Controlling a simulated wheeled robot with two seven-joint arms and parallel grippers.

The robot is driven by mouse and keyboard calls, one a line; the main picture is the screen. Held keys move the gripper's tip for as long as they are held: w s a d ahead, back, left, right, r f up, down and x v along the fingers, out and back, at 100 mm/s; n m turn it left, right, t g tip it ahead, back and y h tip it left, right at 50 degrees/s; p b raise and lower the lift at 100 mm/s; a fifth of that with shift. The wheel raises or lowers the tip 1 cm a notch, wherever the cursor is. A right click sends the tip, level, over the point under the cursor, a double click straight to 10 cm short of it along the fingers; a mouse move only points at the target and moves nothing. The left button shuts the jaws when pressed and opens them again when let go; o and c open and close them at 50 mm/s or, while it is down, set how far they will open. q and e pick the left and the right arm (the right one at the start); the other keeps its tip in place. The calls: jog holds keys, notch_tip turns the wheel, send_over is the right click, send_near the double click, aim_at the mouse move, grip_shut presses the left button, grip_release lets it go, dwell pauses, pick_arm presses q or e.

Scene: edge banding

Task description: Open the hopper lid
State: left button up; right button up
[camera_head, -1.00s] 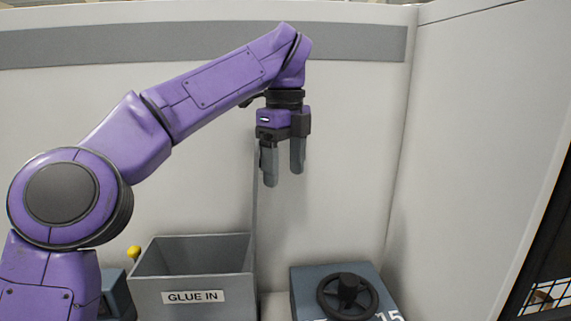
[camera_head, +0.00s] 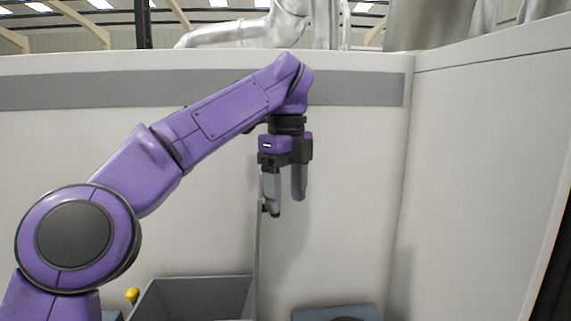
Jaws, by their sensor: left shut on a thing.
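The grey hopper (camera_head: 200,288) is at the bottom of the view, with its open top and inner walls showing and its lower front cut off. A thin grey panel, which looks like the lid (camera_head: 259,250) seen edge-on, stands nearly upright at the hopper's right side. My left gripper (camera_head: 284,205) points down above and to the right of the hopper. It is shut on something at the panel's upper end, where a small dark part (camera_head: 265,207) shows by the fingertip. The exact grip is hard to see. My right gripper is not in view.
A pale wall (camera_head: 340,220) stands behind, and another pale panel (camera_head: 480,190) closes off the right side.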

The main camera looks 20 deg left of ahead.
pick_arm(q)
notch_tip(320, 180, up, 7)
jog(key=p, duration=0.3)
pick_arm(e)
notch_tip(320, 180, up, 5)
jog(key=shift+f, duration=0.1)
pick_arm(q)
jog(key=shift+s+d+r, duration=0.1)
jog(key=shift+d, duration=0.1)
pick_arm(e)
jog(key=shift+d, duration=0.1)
pick_arm(q)
jog(key=shift+s+a, duration=0.1)
